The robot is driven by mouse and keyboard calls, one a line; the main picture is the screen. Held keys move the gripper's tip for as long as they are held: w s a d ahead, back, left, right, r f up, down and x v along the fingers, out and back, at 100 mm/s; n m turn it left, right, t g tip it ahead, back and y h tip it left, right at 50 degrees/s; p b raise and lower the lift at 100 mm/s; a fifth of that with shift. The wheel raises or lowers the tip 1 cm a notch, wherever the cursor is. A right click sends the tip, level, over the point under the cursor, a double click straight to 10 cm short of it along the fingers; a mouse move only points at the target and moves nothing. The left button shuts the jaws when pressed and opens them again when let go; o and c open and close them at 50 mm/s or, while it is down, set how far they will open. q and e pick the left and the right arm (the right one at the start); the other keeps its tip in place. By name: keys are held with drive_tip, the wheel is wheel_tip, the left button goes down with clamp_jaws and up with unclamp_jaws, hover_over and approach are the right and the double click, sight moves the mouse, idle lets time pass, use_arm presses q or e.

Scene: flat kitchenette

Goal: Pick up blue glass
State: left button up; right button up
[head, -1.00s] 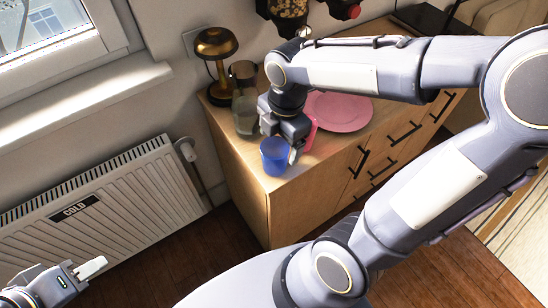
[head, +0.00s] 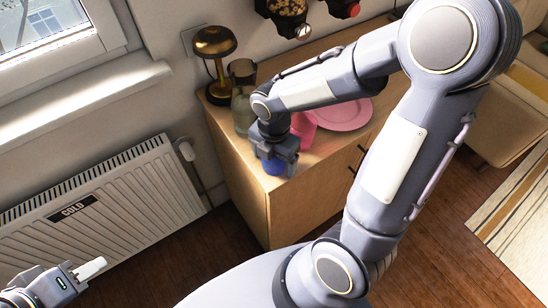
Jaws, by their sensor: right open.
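The blue glass (head: 273,168) stands near the front left corner of the wooden cabinet top. It is mostly hidden by my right gripper (head: 279,161), which points down over it. The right jaws are open, with the glass showing between and below the fingers. Whether the fingers touch it I cannot tell. My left gripper (head: 88,271) is at the bottom left, far from the glass, with a pale finger showing; its opening is not clear.
A pink cup (head: 304,128) is close behind and right of my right gripper. A pink plate (head: 344,113), a clear glass vessel (head: 243,108) and a brass lamp (head: 214,43) share the cabinet top (head: 312,159). A radiator (head: 110,215) stands left.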

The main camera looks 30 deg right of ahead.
drive_tip(key=c, duration=1.1)
drive_tip(key=shift+c, duration=0.4)
drive_tip(key=shift+r, duration=0.15)
